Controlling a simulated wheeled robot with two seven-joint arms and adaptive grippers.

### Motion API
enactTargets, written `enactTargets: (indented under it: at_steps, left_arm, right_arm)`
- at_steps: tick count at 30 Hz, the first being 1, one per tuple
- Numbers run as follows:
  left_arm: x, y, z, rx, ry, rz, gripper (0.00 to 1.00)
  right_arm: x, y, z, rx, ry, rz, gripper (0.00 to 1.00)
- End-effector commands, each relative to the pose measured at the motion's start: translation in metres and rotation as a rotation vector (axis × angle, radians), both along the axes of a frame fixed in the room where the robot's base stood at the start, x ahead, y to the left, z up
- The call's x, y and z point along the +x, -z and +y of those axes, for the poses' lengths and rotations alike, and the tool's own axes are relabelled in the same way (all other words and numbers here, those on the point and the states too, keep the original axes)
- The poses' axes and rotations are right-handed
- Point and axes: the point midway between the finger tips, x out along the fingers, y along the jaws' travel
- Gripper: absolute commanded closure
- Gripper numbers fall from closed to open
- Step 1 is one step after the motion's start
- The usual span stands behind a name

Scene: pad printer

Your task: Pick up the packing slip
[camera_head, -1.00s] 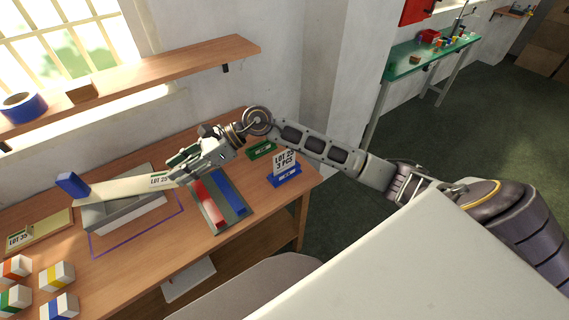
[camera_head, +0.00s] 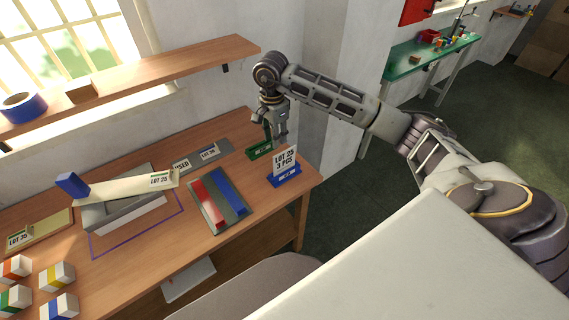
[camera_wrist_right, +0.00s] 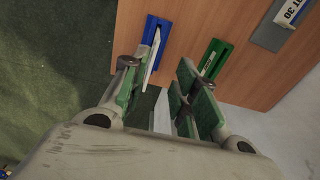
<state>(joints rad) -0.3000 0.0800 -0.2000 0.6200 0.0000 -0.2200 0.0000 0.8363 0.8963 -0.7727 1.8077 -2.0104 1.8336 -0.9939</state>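A white card reading "LOT 25 3 PCS" (camera_head: 285,161), which looks like the packing slip, stands upright in a blue holder (camera_head: 287,180) near the table's right end. In the right wrist view the card (camera_wrist_right: 153,57) shows nearly edge-on in the blue holder (camera_wrist_right: 152,28), partly behind one finger. My right gripper (camera_head: 275,138) points down just behind a green holder (camera_head: 259,151), left of and beyond the card. In the wrist view its green-padded fingers (camera_wrist_right: 163,92) are apart. A pale strip shows between them; I cannot tell what it is. My left gripper is out of view.
A tray with red and blue strips (camera_head: 219,199) lies left of the blue holder. Grey plates marked "USED" and "LOT 30" (camera_head: 203,156) lie at the back. A long "LOT 25" piece (camera_head: 125,186) rests on a grey fixture. A wall shelf (camera_head: 150,75) and pillar are near my arm.

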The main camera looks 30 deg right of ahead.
Motion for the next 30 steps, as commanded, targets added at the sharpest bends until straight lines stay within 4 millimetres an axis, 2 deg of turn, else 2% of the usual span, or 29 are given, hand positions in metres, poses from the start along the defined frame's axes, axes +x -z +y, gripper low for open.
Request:
enactTargets:
  at_steps: [3,6,18,23,30]
  left_arm:
    - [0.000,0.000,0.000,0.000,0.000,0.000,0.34]
    - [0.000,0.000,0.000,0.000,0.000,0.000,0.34]
    - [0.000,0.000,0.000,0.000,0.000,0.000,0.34]
    - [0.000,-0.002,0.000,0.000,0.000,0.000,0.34]
    - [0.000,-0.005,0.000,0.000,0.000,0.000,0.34]
  right_arm:
    - [0.000,-0.007,-0.020,-0.063,0.011,0.013,0.71]
    - [-0.001,-0.009,-0.026,-0.085,0.013,0.019,0.71]
    - [-0.001,-0.007,-0.026,-0.084,0.013,0.020,0.71]
    - [-0.001,0.003,-0.027,-0.083,0.013,0.021,0.71]
    - [-0.001,0.030,-0.030,-0.083,0.014,0.022,0.71]
